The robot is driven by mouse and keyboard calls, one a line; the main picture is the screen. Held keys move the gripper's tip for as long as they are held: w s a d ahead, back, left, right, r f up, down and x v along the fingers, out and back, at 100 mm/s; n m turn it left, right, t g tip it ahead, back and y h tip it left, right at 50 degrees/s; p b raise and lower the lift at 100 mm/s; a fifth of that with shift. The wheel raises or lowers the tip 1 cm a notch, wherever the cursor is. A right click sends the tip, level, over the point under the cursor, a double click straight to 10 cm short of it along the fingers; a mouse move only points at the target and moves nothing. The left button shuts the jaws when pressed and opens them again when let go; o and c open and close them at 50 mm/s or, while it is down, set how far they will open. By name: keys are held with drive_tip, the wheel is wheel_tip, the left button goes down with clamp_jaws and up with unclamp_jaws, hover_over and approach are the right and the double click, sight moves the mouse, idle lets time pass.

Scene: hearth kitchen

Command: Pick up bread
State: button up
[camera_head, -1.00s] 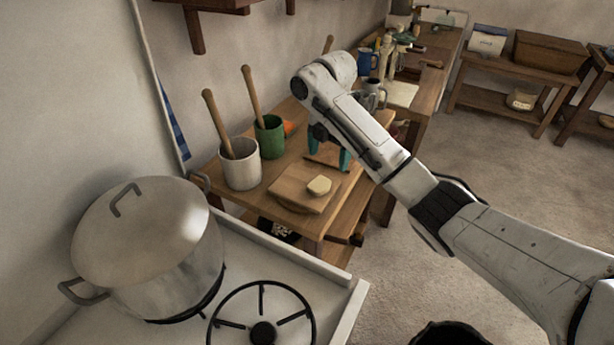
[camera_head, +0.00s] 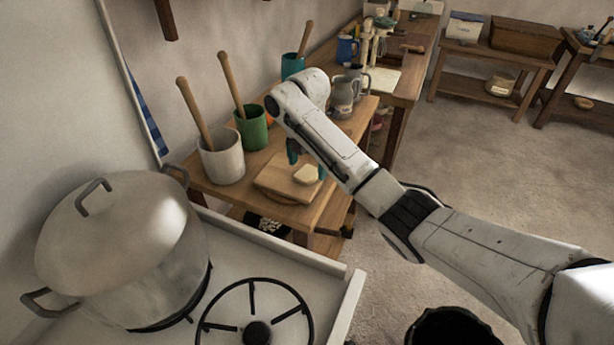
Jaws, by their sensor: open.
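A small pale piece of bread (camera_head: 306,174) lies on a wooden cutting board (camera_head: 277,184) near the front of the wooden table. My gripper (camera_head: 307,161) has teal fingertips and is open. One fingertip shows behind and left of the bread, the other just right of it. The gripper comes down from above; the arm hides part of it. I cannot tell how high the fingertips are above the board or whether they touch the bread.
A white crock (camera_head: 222,163) and a green crock (camera_head: 252,131) with wooden handles stand left of the board. A large lidded pot (camera_head: 125,255) and a burner (camera_head: 257,333) are in front. Grey pitchers (camera_head: 343,98) stand behind my arm.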

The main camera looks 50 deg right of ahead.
drive_tip(key=shift+f, duration=1.05)
drive_tip(key=c, duration=1.1)
drive_tip(key=shift+c, duration=0.2)
